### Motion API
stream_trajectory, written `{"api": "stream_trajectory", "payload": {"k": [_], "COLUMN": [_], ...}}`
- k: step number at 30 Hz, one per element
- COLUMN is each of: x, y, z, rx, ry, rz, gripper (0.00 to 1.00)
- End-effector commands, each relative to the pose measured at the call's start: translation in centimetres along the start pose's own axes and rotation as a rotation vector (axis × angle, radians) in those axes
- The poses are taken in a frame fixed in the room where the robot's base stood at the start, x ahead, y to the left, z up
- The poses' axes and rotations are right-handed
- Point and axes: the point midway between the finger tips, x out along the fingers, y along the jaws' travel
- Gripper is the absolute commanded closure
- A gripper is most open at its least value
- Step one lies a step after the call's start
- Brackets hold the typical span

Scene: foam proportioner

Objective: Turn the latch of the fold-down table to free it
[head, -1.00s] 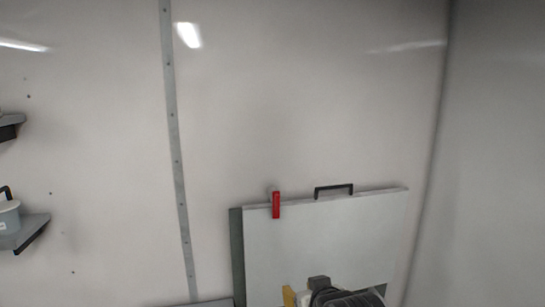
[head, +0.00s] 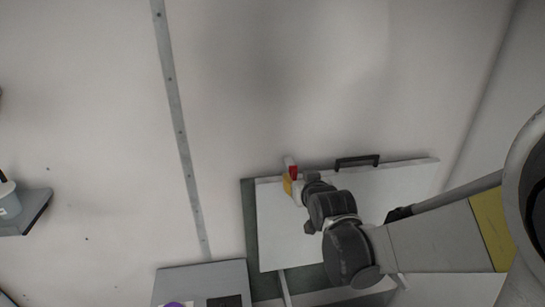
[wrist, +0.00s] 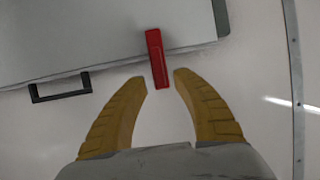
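The fold-down table (head: 350,225) is a pale panel folded up flat against the wall, with a black handle (head: 357,161) on its top edge. Its red latch (wrist: 156,58) lies across the panel's edge in the wrist view; in the head view only a small red part (head: 293,172) shows beside my gripper. My gripper (wrist: 160,78) has two yellow fingers, spread open. In the wrist view the latch's free end lies between the fingertips, with a gap on both sides. In the head view my gripper (head: 290,184) is at the latch and partly hides it.
A grey shelf or surface (head: 203,277) with a purple item (head: 173,304) is low, left of the table. A wall shelf (head: 27,212) with a white container (head: 8,200) is at far left. A riveted strip (head: 183,140) runs up the wall. The wall above the table is clear.

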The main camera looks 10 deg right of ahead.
Motion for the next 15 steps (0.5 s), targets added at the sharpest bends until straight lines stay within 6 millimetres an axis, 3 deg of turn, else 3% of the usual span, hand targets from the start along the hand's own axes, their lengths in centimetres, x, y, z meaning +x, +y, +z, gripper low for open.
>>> {"api": "stream_trajectory", "payload": {"k": [6,15], "x": [2.8,3.3], "y": [0.0,0.0], "z": [0.0,0.0], "rx": [0.0,0.0], "ry": [0.0,0.0], "rz": [0.0,0.0], "gripper": [0.66,0.66]}}
